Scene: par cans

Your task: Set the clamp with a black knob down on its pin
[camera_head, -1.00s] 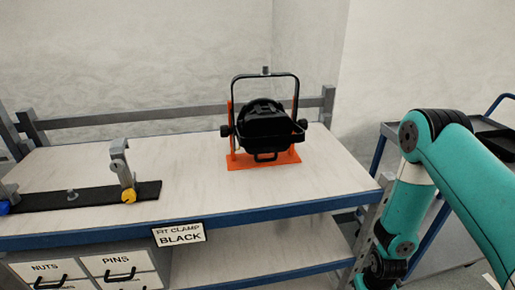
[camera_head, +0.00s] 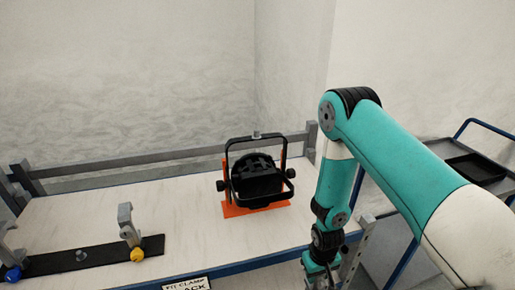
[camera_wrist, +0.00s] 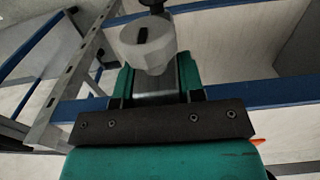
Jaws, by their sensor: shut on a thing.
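My gripper (camera_wrist: 155,84) is shut on a grey clamp (camera_wrist: 148,45), whose black knob (camera_wrist: 153,4) shows at the top edge of the wrist view. In the head view my gripper (camera_head: 320,283) is at the bottom edge, by the bench's front right corner, and the clamp cannot be made out there. A black par can (camera_head: 257,181) stands in an orange stand (camera_head: 240,210), with a short pin (camera_head: 257,135) on top of its yoke. A bare peg (camera_head: 81,257) stands on the black strip (camera_head: 50,263) at the left.
Clamps with a yellow knob (camera_head: 137,254) and a blue knob (camera_head: 12,274) stand on the strip. The bench top (camera_head: 190,240) is clear between strip and stand. A grey rail (camera_head: 100,181) runs along the back. A trolley (camera_head: 480,168) stands at the right.

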